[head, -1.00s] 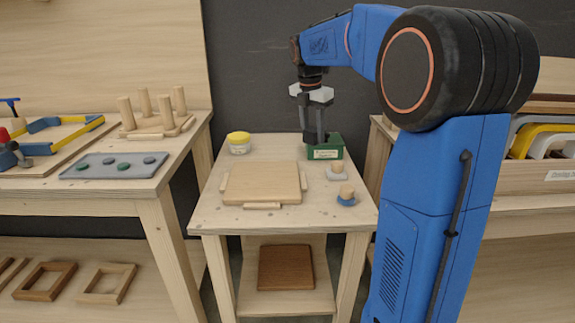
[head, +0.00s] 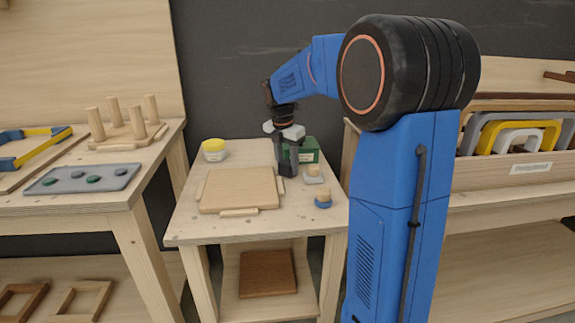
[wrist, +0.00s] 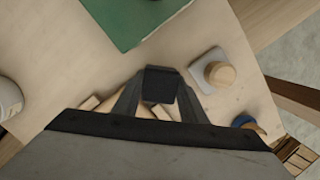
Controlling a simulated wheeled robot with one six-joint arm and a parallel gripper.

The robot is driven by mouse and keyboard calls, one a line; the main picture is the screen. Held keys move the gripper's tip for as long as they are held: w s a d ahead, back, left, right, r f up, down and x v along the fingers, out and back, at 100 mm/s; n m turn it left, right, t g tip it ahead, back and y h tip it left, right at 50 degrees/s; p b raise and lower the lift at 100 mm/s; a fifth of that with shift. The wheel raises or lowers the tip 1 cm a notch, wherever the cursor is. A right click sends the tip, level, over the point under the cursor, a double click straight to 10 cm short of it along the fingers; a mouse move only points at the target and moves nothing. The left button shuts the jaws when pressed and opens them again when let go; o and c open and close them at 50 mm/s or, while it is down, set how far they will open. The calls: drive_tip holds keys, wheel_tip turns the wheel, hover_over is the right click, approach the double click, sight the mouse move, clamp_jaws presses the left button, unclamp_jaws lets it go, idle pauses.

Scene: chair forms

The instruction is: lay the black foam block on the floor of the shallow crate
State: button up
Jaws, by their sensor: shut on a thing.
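My gripper (wrist: 160,88) is shut on the black foam block (wrist: 160,82), a small dark piece between its fingertips in the wrist view. In the head view my gripper (head: 287,168) is over the small table, in front of and left of the green box (head: 311,152); the block cannot be told from the dark fingers there. A long low wooden box (head: 500,176) with a label stands on the right bench and holds several curved forms.
The small table bears a wooden board (head: 238,190), a yellow-lidded tub (head: 213,151), a wooden knob on a grey base (head: 313,172) and one on a blue base (head: 323,200). The left bench holds a peg stand (head: 128,138) and a grey plate (head: 82,179).

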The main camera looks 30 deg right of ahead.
sight(284, 164)
drive_tip(key=shift+f, duration=0.1)
drive_tip(key=o, duration=1)
wheel_tip(284, 164, up, 12)
drive_tip(key=a, duration=0.1)
drive_tip(key=shift+s+a, duration=0.35)
drive_tip(key=shift+s, duration=0.05)
